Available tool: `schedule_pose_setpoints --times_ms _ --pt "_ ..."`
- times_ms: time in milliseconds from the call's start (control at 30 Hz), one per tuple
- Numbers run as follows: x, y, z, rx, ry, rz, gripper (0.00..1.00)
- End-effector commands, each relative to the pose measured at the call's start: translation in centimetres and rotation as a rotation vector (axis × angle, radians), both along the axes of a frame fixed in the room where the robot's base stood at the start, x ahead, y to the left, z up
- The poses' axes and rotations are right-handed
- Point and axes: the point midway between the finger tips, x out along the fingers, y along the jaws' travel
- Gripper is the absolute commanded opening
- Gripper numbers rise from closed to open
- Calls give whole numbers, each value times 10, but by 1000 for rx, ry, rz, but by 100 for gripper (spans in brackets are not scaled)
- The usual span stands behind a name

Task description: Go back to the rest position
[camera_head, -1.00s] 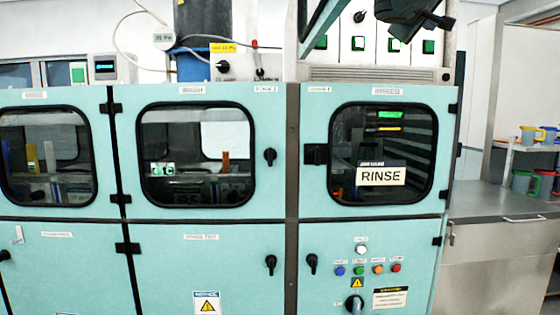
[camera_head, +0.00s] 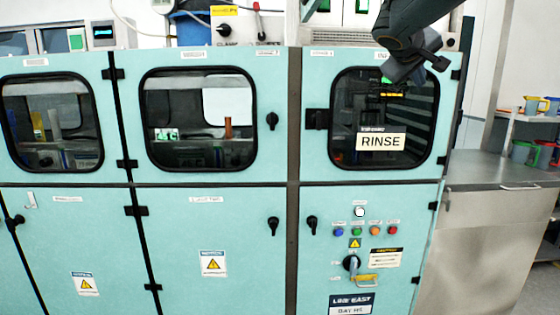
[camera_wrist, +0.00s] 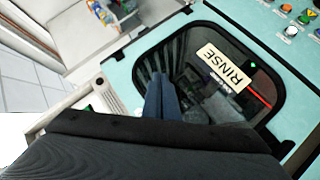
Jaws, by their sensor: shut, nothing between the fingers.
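My gripper (camera_head: 422,70) hangs in from the top right of the head view, dark and in front of the upper part of the rinse window (camera_head: 350,110). In the wrist view my gripper (camera_wrist: 162,92) shows as shut dark-blue fingers in front of the same window, with nothing between them. The white RINSE label (camera_head: 381,142) is on that window, and it also shows in the wrist view (camera_wrist: 223,68). Whether my gripper touches the cabinet cannot be told.
The teal cabinet (camera_head: 220,270) fills most of the head view, with windowed doors and black latches. A control panel with coloured buttons (camera_head: 358,231) and a black knob (camera_head: 351,263) is below the rinse window. A metal counter (camera_head: 490,170) and shelved jugs (camera_head: 535,104) stand at right.

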Motion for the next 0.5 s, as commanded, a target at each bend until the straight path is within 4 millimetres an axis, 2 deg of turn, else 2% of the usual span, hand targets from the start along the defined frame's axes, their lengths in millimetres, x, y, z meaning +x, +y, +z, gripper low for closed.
schedule_pose_setpoints --times_ms 33,100,267,300,367,500 --pt "-6 7 -35 40 54 8 0" --pt "-17 17 -81 105 126 18 0" --pt "-54 44 -183 254 284 32 0" --pt "-66 52 -207 292 322 32 0" --pt "-86 63 -242 352 379 30 0" --pt "-140 91 -317 492 504 13 0"
